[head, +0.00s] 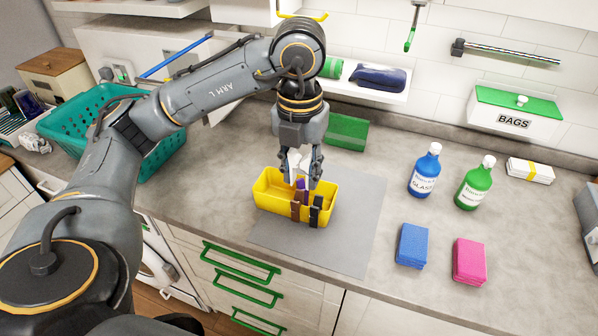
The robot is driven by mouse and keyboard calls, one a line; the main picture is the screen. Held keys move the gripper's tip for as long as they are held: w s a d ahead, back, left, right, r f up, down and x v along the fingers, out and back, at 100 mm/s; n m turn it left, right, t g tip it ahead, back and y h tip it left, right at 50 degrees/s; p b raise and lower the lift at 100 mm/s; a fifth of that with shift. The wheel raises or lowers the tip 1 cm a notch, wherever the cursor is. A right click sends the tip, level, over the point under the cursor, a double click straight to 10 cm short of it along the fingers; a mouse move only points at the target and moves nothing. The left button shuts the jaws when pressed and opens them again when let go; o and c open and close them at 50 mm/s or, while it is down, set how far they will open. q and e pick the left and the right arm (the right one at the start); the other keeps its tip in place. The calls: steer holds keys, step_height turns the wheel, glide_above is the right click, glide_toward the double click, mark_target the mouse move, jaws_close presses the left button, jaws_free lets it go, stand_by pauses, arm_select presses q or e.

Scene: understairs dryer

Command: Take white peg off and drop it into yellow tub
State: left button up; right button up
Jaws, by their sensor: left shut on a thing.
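The yellow tub (272,207) stands on a grey mat on the counter. Dark pegs sit on its front rim: a brown one (295,210), a purple one (304,194) and a black one (316,213). My left gripper (301,176) points down over the tub and is shut on the white peg (295,159), which shows as a small pale piece between the fingers. The fingers hide much of it, and I cannot tell whether it touches the tub. My right gripper is not in view.
A teal basket (75,122) is at the left. The grey mat (345,235) is bare right of the tub.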

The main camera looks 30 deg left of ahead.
arm_select(q)
steer(key=w+a+f+p, duration=0.3)
steer(key=w+a+f, duration=0.2)
steer(key=w+a, duration=0.4)
step_height(320, 180, down, 7)
steer(key=b, duration=0.4)
steer(key=shift+a+r, duration=0.2)
steer(key=shift+a, duration=0.1)
steer(key=shift+w, duration=0.1)
steer(key=o, duration=0.8)
step_height(320, 180, up, 12)
steer(key=shift+r, duration=0.1)
